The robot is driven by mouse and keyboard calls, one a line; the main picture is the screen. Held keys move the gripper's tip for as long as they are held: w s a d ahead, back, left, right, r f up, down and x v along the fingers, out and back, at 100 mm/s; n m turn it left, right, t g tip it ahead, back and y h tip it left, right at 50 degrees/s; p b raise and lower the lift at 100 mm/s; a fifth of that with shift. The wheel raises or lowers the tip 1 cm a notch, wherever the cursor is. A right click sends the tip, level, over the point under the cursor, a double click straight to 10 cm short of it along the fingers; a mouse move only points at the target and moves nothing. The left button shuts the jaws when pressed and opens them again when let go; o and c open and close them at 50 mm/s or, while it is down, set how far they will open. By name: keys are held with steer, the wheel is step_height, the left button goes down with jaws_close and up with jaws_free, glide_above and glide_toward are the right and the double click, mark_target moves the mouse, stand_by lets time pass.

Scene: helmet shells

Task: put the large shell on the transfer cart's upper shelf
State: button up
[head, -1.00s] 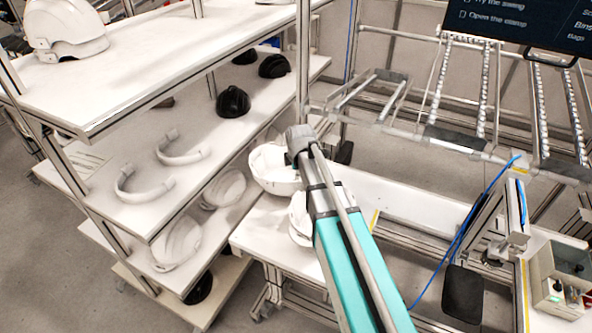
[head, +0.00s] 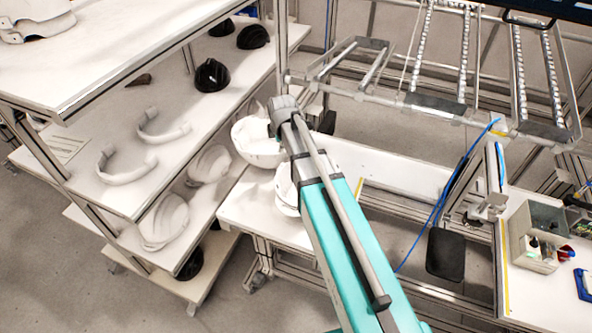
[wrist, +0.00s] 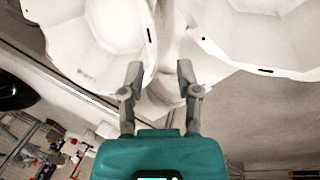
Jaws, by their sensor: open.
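A white bowl-like shell (head: 252,150) rests at the far left of a white worktop (head: 238,208), partly behind my arm. A second white shell (head: 286,196) is nearer, mostly hidden by my arm. I cannot tell surely which is the large one. In the wrist view my gripper (wrist: 160,72) is open, with pale shell surfaces beyond and between its fingers. One shell (wrist: 95,35) is upper left and another (wrist: 265,40) upper right; contact cannot be told. In the head view my gripper is hidden. I cannot identify the transfer cart for certain.
A rack (head: 130,90) at left holds black helmets (head: 211,76), white bands (head: 125,165) and white shells (head: 165,220) on several levels. Roller rails (head: 465,50) stand at the back right. A grey control box (head: 538,235) and a blue cable (head: 465,180) are at right.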

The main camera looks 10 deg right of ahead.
steer(key=s+d+m+g, duration=0.1)
steer(key=s+m, duration=0.4)
steer(key=s, duration=0.1)
steer(key=s+d+m+g, duration=0.1)
steer(key=s+m, duration=0.5)
steer(key=s, duration=0.1)
steer(key=s+d+m+g, duration=0.1)
steer(key=s+m, duration=0.4)
steer(key=s, duration=0.1)
steer(key=shift+s+f+m, duration=0.3)
steer(key=shift+s+f, duration=0.05)
steer(key=shift+s, duration=0.05)
steer(key=shift+s+d+m, duration=0.1)
steer(key=shift+s+m, duration=0.5)
steer(key=shift+m, duration=0.1)
steer(key=shift+f, duration=0.1)
step_height(320, 180, down, 2)
steer(key=shift+f+b, duration=0.1)
steer(key=shift+b, duration=1.05)
steer(key=shift+o, duration=0.2)
